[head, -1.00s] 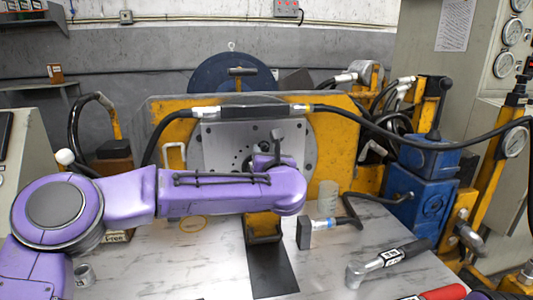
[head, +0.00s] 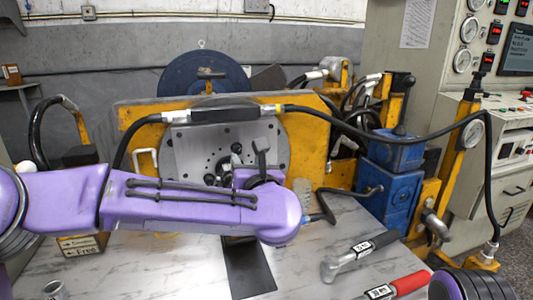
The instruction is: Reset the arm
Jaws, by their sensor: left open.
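My left arm (head: 180,208) reaches in from the left across the front of the hydraulic rig. My left gripper (head: 261,158) is at the far end of it, in front of the rig's grey face plate (head: 190,140). It is mostly hidden behind the arm's own last links; only a dark part shows above them. It is open, and I see nothing held in it. Part of my right arm (head: 472,285) shows at the bottom right corner; my right gripper is outside the view.
The yellow rig frame (head: 315,120) carries a black hose across its top. A blue pump block (head: 392,185) stands to its right. Torque wrenches, one grey-headed (head: 345,262) and one red-handled (head: 400,286), lie on the marble-look table (head: 190,270). A gauge cabinet (head: 420,70) stands at right.

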